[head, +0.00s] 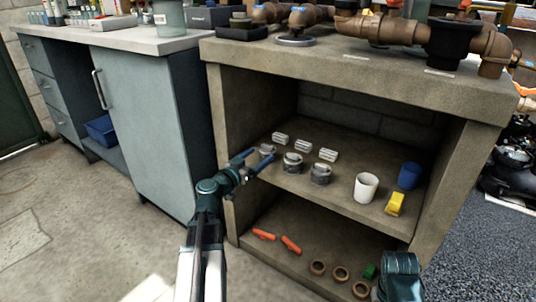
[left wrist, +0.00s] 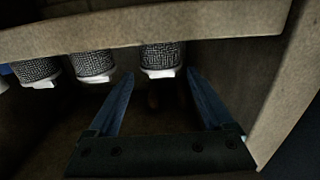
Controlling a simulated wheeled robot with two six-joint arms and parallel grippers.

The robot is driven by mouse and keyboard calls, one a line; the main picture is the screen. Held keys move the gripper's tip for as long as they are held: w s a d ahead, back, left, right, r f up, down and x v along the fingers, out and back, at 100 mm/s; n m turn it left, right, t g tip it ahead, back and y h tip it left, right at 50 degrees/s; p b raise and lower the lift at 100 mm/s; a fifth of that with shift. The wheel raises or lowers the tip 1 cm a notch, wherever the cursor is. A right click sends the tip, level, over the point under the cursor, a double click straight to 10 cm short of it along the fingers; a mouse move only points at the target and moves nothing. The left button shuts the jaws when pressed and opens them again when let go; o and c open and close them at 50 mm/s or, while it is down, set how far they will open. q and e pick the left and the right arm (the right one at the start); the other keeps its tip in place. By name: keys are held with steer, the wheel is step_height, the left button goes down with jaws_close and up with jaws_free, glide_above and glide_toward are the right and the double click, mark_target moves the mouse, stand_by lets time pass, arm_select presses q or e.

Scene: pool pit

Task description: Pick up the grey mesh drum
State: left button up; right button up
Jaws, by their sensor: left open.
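Several grey mesh drums stand in a row on the upper shelf: a left one (head: 267,150), a middle one (head: 292,164) and a right one (head: 321,174). My left gripper (head: 263,154) is open at the left end of the row, its blue fingers pointing at the left drum and partly overlapping it. In the left wrist view the nearest drum (left wrist: 162,56) shows dark mesh and a white tab, just beyond and between the open fingertips (left wrist: 160,73). I cannot tell whether the fingers touch it. My right gripper is out of view; part of my right arm shows at lower right.
Behind the drums lie white slotted blocks (head: 303,146). To the right are a white cup (head: 366,187), a blue cup (head: 409,175) and a yellow object (head: 395,204). The concrete bench (head: 360,75) overhangs the shelf, and its left side wall (head: 226,150) is close to my left arm.

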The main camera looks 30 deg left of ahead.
mark_target(266, 149)
arm_select(q)
steer(key=shift+w+d, duration=0.15)
steer(key=shift+w, duration=1.7)
steer(key=w, duration=0.3)
steer(key=w+r, duration=0.1)
steer(key=w, duration=0.1)
steer(key=shift+w+d+p, duration=0.1)
steer(key=shift+w+p, duration=0.05)
steer(key=shift+p, duration=0.25)
jaws_close()
